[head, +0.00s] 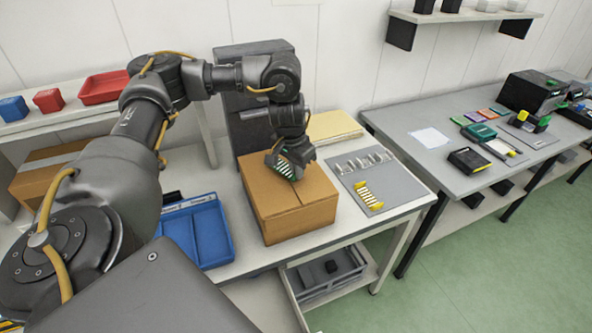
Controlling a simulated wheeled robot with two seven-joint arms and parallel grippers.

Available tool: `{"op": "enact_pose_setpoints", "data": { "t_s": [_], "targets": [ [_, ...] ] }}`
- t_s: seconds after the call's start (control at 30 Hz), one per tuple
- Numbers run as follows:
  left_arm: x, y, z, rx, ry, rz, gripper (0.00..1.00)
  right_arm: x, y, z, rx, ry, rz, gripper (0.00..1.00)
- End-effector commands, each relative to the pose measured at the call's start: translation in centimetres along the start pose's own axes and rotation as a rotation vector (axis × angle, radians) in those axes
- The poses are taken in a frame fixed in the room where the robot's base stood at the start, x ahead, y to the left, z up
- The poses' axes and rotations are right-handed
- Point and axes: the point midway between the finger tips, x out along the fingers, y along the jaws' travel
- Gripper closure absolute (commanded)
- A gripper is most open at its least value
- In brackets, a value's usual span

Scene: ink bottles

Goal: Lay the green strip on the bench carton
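The closed brown bench carton (287,208) stands on the white bench in the middle of the head view. The green strip (284,172), green with pale bands, is at the fingers of my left gripper (287,165), over the back part of the carton's top. The gripper points down and its fingers appear closed around the strip, hiding part of it. I cannot tell whether the strip touches the carton's top. My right gripper is not in view.
A grey mat (398,189) right of the carton holds a yellow strip (369,195) and several clear pieces (364,161). A blue tray (211,231) stands to the left. A yellow pad (333,128) and a tall dark grey block (235,107) are behind.

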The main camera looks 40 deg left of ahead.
Motion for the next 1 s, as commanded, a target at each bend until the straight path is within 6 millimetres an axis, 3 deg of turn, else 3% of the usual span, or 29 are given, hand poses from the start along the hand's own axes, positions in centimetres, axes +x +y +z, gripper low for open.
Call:
{"op": "enact_pose_setpoints", "data": {
  "t_s": [1.0],
  "targets": [
    [1.3,0.0,0.2,0.000,-0.001,0.001,1.00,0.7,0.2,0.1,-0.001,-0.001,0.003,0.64]
  ]
}}
